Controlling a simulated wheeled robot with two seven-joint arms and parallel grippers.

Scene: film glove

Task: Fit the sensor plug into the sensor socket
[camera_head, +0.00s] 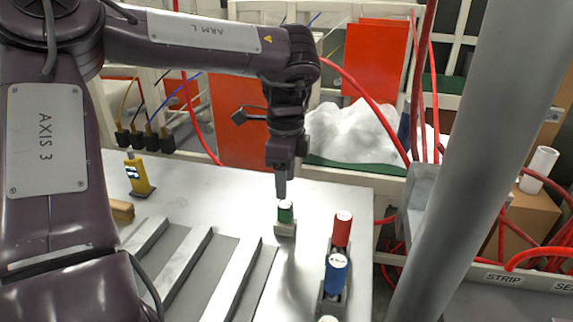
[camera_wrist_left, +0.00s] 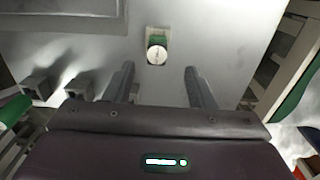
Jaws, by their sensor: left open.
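A green cylinder (camera_head: 286,213) with a white top stands upright in a small grey holder (camera_head: 285,229) on the metal table. It also shows in the left wrist view (camera_wrist_left: 157,50), ahead of the gap between the fingers. My left gripper (camera_head: 281,192) points down just above it. It is open in the left wrist view (camera_wrist_left: 159,70), with nothing between its fingers. A red cylinder (camera_head: 342,231) and a blue cylinder (camera_head: 336,274) stand in a dark rack to the right. No readable label shows which part is the sensor plug or socket. My right gripper is out of view.
Grey rails (camera_head: 185,262) lie on the table at the front left. A yellow device (camera_head: 139,177) stands at the left, near black connectors (camera_head: 138,139) on coloured wires. Red hoses hang behind and at the right. Bare table surface (camera_head: 225,195) lies left of the green cylinder.

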